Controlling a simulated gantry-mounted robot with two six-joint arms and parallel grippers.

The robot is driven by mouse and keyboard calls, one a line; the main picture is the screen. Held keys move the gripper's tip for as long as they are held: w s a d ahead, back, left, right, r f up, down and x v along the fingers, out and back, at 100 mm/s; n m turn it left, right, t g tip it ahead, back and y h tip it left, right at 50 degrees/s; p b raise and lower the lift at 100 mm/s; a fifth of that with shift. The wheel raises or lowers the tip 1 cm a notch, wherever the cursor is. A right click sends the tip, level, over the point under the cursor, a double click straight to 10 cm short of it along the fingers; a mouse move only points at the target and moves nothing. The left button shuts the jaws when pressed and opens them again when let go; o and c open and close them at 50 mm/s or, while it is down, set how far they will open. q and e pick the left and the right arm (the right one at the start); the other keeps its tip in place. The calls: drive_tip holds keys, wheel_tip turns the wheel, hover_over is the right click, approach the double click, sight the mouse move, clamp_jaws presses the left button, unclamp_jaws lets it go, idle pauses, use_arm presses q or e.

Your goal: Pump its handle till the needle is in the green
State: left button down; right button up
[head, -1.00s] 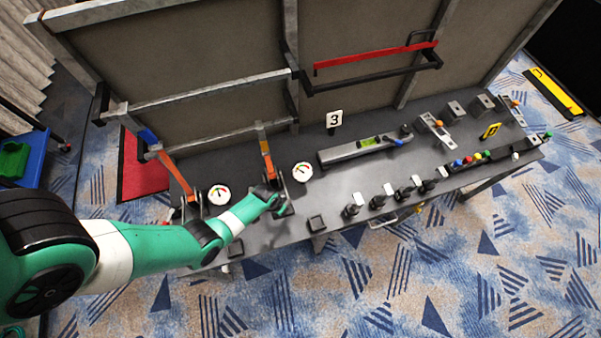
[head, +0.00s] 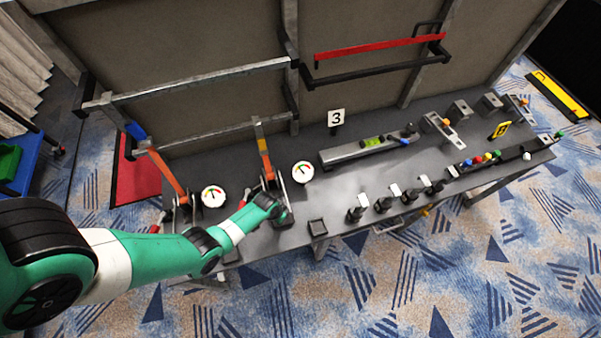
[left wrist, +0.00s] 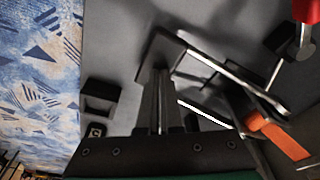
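Two hand pumps with orange lever handles stand at the left part of the dark bench. The left pump's orange handle (head: 167,174) leans up to the left; the other orange handle (head: 264,150) stands steeper. A white gauge (head: 213,196) is beside the left pump, and a second white gauge (head: 302,171) is beside the other. Both have coloured bands; their needles are too small to read surely. My left gripper (head: 277,209) is low by the base of the second pump. In the left wrist view an orange handle (left wrist: 285,140) is off to the right. My fingers' opening is unclear. My right gripper is out of view.
The bench (head: 350,194) carries a number 3 sign (head: 336,119), a level-like bar (head: 365,150), several small black fixtures along the front and coloured knobs at right. A grey rail (head: 190,86) and a red bar (head: 380,46) are on the panel behind.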

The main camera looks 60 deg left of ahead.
use_arm(q)
drive_tip(key=w+p+v, duration=0.1)
drive_tip(key=p+v, duration=0.8)
drive_tip(key=shift+w+a+r, duration=0.2)
drive_tip(key=shift+w+r, duration=0.1)
drive_tip(key=shift+r, duration=0.25)
drive_tip(key=shift+f, duration=0.15)
drive_tip(key=b+x, duration=0.3)
drive_tip(key=s+b+x, duration=0.1)
drive_tip(key=b+x, duration=0.2)
drive_tip(key=s+b+x, duration=0.1)
drive_tip(key=b+x, duration=0.2)
drive_tip(key=shift+w+d+f+b, duration=0.15)
drive_tip(key=shift+d+f+b, duration=0.15)
drive_tip(key=shift+f, duration=0.3)
drive_tip(key=w+p+v, duration=0.2)
drive_tip(key=p+v, duration=0.8)
drive_tip(key=shift+a+r, duration=0.2)
drive_tip(key=shift+a, duration=0.15)
idle(0.6)
